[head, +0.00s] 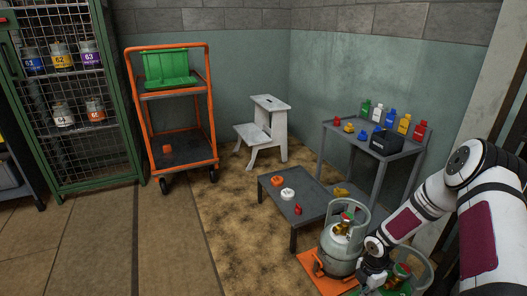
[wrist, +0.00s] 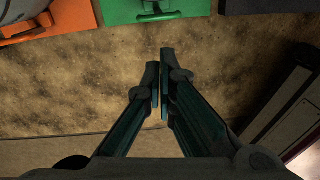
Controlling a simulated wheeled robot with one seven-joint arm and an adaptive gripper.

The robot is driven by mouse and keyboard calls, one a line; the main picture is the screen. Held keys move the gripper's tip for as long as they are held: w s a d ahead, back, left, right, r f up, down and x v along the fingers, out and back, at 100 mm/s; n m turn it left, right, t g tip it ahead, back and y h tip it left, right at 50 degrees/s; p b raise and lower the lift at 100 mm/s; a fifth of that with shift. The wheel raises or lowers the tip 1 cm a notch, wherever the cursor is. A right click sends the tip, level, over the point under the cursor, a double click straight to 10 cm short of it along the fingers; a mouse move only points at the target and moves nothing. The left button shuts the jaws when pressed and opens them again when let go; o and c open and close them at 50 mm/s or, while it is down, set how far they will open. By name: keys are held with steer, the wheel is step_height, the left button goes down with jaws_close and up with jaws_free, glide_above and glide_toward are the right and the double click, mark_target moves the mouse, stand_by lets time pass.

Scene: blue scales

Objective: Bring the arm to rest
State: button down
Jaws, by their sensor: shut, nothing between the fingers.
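My arm reaches in from the right edge of the head view, bent downward. In the wrist view my gripper (wrist: 160,62) points at the brown stained floor (wrist: 80,80). Its two fingers meet at the tips, with nothing between them.
The gas cylinder stands on an orange scale, also in the wrist view (wrist: 48,25), next to a green one (wrist: 140,10). Around are a low table (head: 272,190), a bottle table (head: 348,139), a white step stool (head: 264,135), an orange cart (head: 211,100) and a mesh cabinet (head: 75,150). Left floor is clear.

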step_height(320, 180, up, 29)
steer(key=s+m+h, duration=0.3)
steer(key=m, duration=0.4)
steer(key=s+a+r+m, duration=0.2)
steer(key=s+r+m, duration=0.1)
steer(key=s+r, duration=0.3)
steer(key=s+a+r+m, duration=0.3)
steer(key=s+r, duration=0.1)
steer(key=r, duration=0.4)
steer(key=s+a+r+m+y, duration=0.1)
steer(key=s+a+r+m, duration=0.2)
steer(key=s, duration=0.4)
steer(key=s+a+r+m+y, duration=0.1)
steer(key=s+a+m, duration=0.25)
steer(key=s, duration=0.45)
steer(key=s+a+r+m+y, duration=0.1)
steer(key=s+a+r+m, duration=0.1)
steer(key=s+a, duration=0.4)
step_height(320, 180, up, 35)
steer(key=d+t+p, duration=0.2)
steer(key=t+p, duration=0.2)
steer(key=p, duration=2.9)
steer(key=shift+s+r+t+p, duration=0.15)
steer(key=shift+s+t+p, duration=0.15)
steer(key=shift+t, duration=0.1)
